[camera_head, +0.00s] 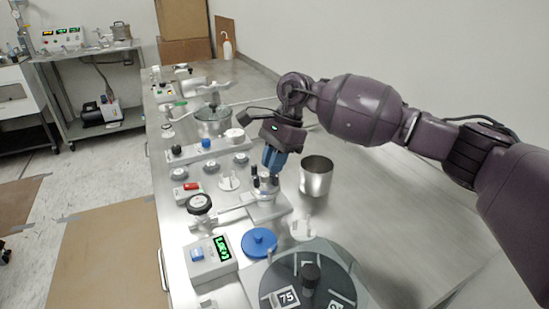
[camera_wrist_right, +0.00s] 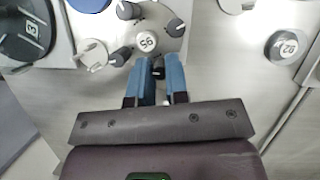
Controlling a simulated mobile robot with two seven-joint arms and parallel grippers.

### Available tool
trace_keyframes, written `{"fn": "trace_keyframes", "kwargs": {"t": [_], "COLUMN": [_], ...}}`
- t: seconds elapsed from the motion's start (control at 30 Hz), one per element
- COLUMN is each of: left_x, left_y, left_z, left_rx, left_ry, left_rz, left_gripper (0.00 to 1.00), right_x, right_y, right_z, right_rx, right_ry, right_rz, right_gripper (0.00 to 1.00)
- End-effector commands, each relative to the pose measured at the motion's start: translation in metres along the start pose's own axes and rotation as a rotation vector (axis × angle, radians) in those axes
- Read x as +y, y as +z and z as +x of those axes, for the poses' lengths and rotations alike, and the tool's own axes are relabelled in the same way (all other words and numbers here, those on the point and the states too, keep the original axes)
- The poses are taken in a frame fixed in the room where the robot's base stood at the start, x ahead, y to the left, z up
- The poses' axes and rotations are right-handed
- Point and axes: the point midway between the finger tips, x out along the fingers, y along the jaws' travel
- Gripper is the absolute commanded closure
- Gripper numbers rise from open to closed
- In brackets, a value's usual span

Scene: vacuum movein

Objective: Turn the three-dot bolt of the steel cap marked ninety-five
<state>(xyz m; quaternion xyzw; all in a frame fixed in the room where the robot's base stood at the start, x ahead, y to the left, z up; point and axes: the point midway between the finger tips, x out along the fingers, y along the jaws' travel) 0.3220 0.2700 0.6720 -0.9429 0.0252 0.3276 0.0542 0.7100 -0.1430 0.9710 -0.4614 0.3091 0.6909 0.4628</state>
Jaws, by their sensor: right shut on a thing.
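The steel cap (camera_head: 266,190) sits on a pale block on the bench. The dots on the bolts are too small to read. My left gripper is not in view.
A steel cup (camera_head: 316,176) stands right of the cap. A dark round lid (camera_head: 335,262) with a knob and a 75 label, a blue lid (camera_head: 259,241) and a display box (camera_head: 198,268) lie nearer. Several knobs line the left. The bench at right is clear.

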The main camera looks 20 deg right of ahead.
Motion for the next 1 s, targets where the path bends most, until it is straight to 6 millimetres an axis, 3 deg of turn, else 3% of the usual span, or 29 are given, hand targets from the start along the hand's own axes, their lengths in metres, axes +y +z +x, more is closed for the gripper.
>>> {"fn": "trace_keyframes", "kwargs": {"t": [0.4,1.0], "left_x": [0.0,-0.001], "left_y": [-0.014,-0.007], "left_z": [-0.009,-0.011], "left_rx": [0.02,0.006], "left_ry": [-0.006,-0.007], "left_rz": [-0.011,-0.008], "left_gripper": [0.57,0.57], "right_x": [0.001,0.0], "right_y": [0.001,0.0], "right_z": [-0.003,-0.001], "right_rx": [0.001,0.0], "right_ry": [-0.089,-0.103], "right_rz": [0.206,0.244], "right_gripper": [1.0,1.0]}}
